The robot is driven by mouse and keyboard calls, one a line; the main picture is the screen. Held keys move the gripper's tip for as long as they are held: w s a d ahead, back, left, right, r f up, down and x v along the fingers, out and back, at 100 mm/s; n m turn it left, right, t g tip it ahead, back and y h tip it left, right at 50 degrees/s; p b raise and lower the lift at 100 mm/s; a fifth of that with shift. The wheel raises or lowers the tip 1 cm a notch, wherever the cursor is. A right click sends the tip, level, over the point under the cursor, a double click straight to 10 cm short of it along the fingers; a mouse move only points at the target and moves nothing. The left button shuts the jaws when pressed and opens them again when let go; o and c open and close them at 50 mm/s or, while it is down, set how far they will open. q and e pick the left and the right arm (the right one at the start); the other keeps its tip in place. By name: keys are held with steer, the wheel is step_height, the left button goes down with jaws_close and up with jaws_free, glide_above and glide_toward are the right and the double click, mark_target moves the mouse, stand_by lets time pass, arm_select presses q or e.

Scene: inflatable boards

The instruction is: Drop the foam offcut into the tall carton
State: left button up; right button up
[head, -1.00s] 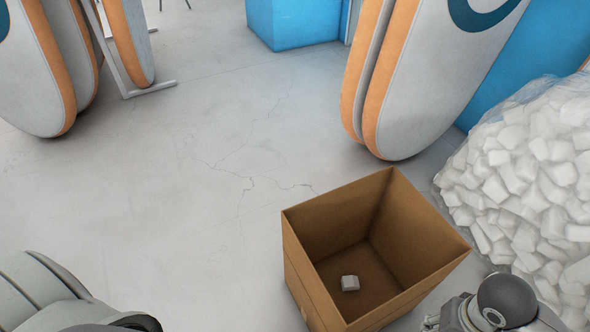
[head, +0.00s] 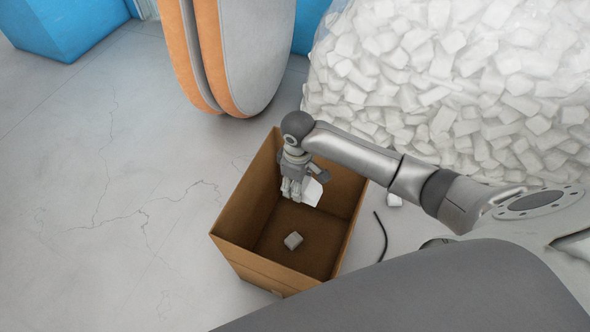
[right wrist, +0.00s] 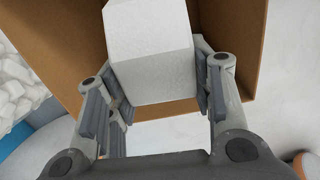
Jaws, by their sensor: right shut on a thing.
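The tall brown carton (head: 265,268) stands open on the floor in the middle of the head view. My right gripper (head: 296,188) points down over its opening, shut on a white foam offcut (head: 313,193). In the right wrist view, the foam offcut (right wrist: 150,65) sits between the two fingers, with a carton wall (right wrist: 240,40) beside it. I cannot tell how deep the offcut is relative to the rim. My left gripper is not in view.
A big clear bag of white foam pieces (head: 450,90) fills the upper right behind my arm. A loose white piece (head: 394,200) and a dark strip (head: 381,236) lie right of the carton. Orange-edged boards (head: 235,55) stand behind. The floor at left is clear.

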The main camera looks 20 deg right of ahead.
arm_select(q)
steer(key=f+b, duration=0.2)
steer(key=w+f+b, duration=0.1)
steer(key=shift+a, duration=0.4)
arm_select(e)
steer(key=w+d+f+n, duration=0.1)
steer(key=w+f+n, duration=0.3)
steer(key=f, duration=0.4)
steer(key=shift+f+n, duration=0.25)
steer(key=shift+n, duration=0.55)
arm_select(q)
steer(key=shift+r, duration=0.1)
arm_select(e)
steer(key=shift+d, duration=0.1)
steer(key=o, duration=0.8)
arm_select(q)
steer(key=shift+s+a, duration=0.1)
arm_select(e)
step_height(320, 180, up, 12)
steer(key=shift+r, duration=0.1)
